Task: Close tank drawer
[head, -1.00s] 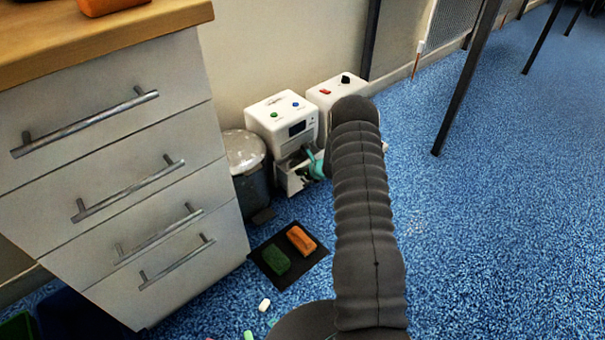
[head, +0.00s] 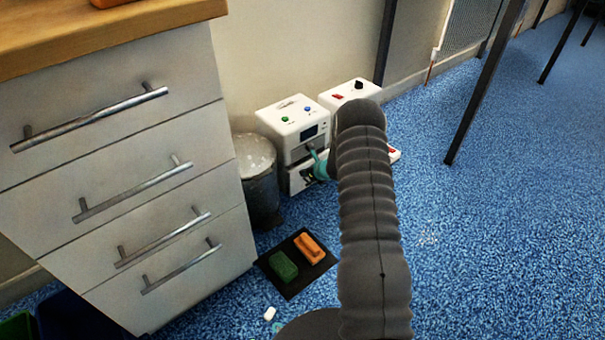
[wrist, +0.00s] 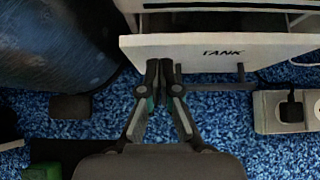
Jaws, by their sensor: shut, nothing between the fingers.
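The tank drawer (wrist: 200,55) has a white front lettered TANK and stands partly out of the white machine (head: 292,118). In the wrist view, a band of its inside shows behind the front's top edge. In the head view, my arm hides part of the drawer (head: 300,178).
A grey bin (head: 257,180) stands close left of the machine. A second white device (head: 350,92) is behind it. A power strip with a plug (wrist: 285,110) lies right of the drawer. A black mat (head: 287,290) with green and orange blocks is in front.

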